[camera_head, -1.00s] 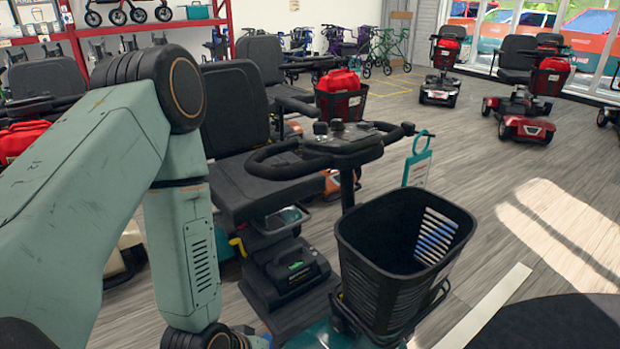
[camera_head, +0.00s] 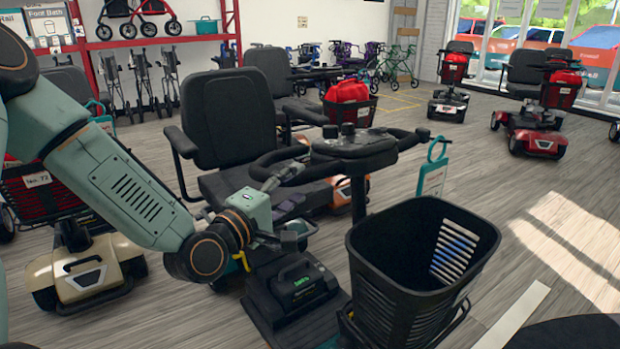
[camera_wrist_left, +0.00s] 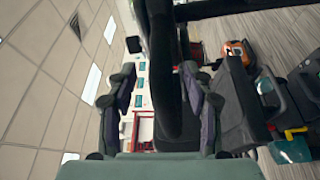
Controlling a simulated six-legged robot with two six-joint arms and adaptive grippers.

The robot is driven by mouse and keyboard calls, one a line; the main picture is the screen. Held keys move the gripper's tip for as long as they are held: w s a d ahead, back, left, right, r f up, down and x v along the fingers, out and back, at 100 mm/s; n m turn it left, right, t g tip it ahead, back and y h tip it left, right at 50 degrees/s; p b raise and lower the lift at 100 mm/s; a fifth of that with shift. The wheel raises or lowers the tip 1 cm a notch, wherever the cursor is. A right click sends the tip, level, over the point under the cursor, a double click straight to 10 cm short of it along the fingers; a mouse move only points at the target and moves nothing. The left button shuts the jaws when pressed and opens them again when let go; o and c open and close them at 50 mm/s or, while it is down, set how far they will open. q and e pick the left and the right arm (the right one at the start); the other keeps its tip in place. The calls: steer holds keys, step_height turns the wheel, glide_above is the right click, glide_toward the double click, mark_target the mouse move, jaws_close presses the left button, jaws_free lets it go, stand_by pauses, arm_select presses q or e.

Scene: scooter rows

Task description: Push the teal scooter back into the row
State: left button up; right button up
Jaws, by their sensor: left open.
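The teal scooter stands right in front of me, its black basket (camera_head: 385,285) nearest. Its black handlebar (camera_head: 385,145) has looped grips, and its seat (camera_head: 225,115) is behind. A teal tag (camera_head: 434,172) hangs from the handlebar's right end. Most of its teal body is hidden; a teal part (camera_wrist_left: 292,150) shows in the left wrist view. My left gripper (camera_head: 290,188) is open at the left loop of the handlebar. In the left wrist view, a dark bar (camera_wrist_left: 168,75) lies between its spread fingers (camera_wrist_left: 160,110); contact is unclear. My right gripper is out of view.
A cream scooter (camera_head: 88,270) stands at left. A scooter with a red bag (camera_head: 347,88) in its basket is just behind. Red scooters (camera_head: 535,135) stand far right. A white floor strip (camera_head: 512,316) lies front right. Open floor (camera_head: 480,180) extends right.

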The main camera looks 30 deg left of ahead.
mark_target(303, 181)
arm_select(q)
steer(key=w, duration=0.1)
steer(key=w+b, duration=0.1)
steer(key=shift+w+d, duration=0.2)
steer(key=shift+w, duration=0.2)
steer(key=shift+w+d, duration=0.15)
steer(key=shift+w, duration=0.15)
steer(key=shift+w+b, duration=0.55)
steer(key=shift+w, duration=0.55)
steer(key=shift+w+r, duration=0.1)
steer(key=shift+w, duration=0.05)
steer(key=shift+c, duration=0.3)
jaws_close()
